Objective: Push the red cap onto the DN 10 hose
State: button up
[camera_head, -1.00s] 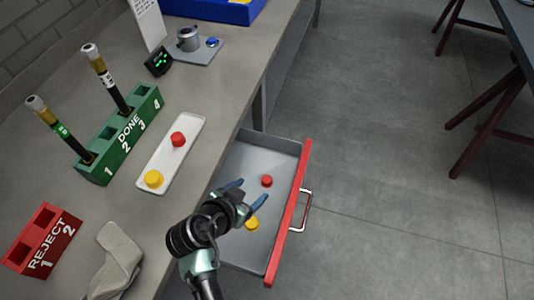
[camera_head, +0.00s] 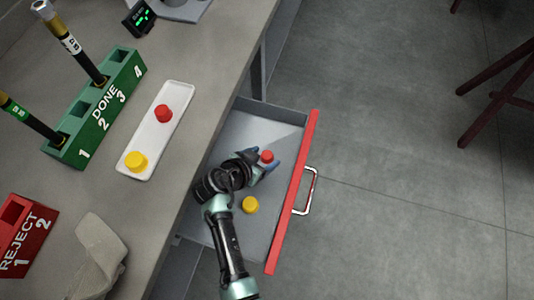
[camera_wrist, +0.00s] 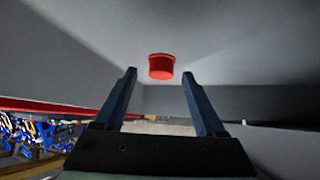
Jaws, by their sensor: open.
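A red cap (camera_head: 267,157) lies in the open drawer, right at my gripper (camera_head: 262,164). In the wrist view the red cap (camera_wrist: 161,66) shows ahead, centred between the two spread fingers (camera_wrist: 159,85) and apart from them. My gripper is open and empty. Another red cap (camera_head: 163,113) sits on the white tray on the bench. Two dark hoses with brass-coloured upper ends stand in the green DONE rack (camera_head: 76,150): one with a white label (camera_head: 75,48) and one with a green label (camera_head: 30,120). I cannot read their sizes.
The drawer (camera_head: 234,222) has a red front (camera_head: 292,190) and low walls around my gripper. A yellow cap (camera_head: 250,205) lies in it. The white tray (camera_head: 155,135) also holds a yellow cap (camera_head: 136,161). A red REJECT rack (camera_head: 25,235) and a grey cloth (camera_head: 98,255) are at left.

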jog(key=shift+w+d+f, duration=0.35)
jog(key=shift+w+f, duration=0.05)
jog(key=shift+f, duration=0.1)
grip_shut()
jog(key=shift+r, duration=0.15)
